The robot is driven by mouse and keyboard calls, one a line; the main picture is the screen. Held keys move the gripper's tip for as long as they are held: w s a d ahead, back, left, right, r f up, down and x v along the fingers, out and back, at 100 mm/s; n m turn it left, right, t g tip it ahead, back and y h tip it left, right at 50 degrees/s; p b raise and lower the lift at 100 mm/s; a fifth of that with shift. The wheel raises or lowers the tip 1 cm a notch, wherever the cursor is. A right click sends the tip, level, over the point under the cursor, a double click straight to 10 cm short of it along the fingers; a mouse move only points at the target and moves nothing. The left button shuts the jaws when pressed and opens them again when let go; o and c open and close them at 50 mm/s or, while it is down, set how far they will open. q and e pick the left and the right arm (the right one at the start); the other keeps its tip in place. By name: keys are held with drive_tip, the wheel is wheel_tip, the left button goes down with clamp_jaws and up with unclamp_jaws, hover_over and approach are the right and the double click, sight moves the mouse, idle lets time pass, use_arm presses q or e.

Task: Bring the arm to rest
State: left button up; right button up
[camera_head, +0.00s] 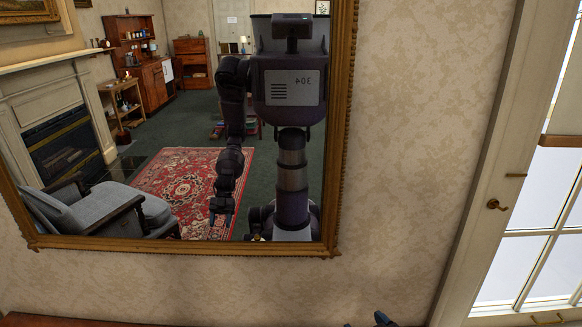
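A gold-framed mirror (345,120) on the wall reflects my own body and head. In the reflection, my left arm hangs down, and my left gripper (221,214) points downward with its fingertips apart and nothing seen between them. At the bottom edge, the dark tips of what looks like my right gripper (366,322) just show. They stand apart, with nothing seen between them. The rest of that gripper and its arm are cut off by the frame. My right arm does not show in the mirror.
A wooden surface (90,321) shows at the bottom left, below the mirror. Patterned wall (420,130) lies between. The mirror reflects a grey armchair (100,208), red rug (185,180) and fireplace (60,140).

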drive_tip(key=s+d+f+m+g+h, duration=0.1)
drive_tip(key=s+d+f, duration=0.4)
drive_tip(key=s, duration=0.5)
drive_tip(key=s+d+f+m+g+h, duration=0.1)
drive_tip(key=s+d+f+m+h, duration=0.1)
drive_tip(key=s+d+f, duration=0.4)
drive_tip(key=s+h, duration=0.1)
drive_tip(key=s, duration=0.2)
drive_tip(key=shift+s+d+m+g, duration=0.25)
drive_tip(key=shift+s+m+g, duration=0.05)
drive_tip(key=shift+s+m, duration=0.1)
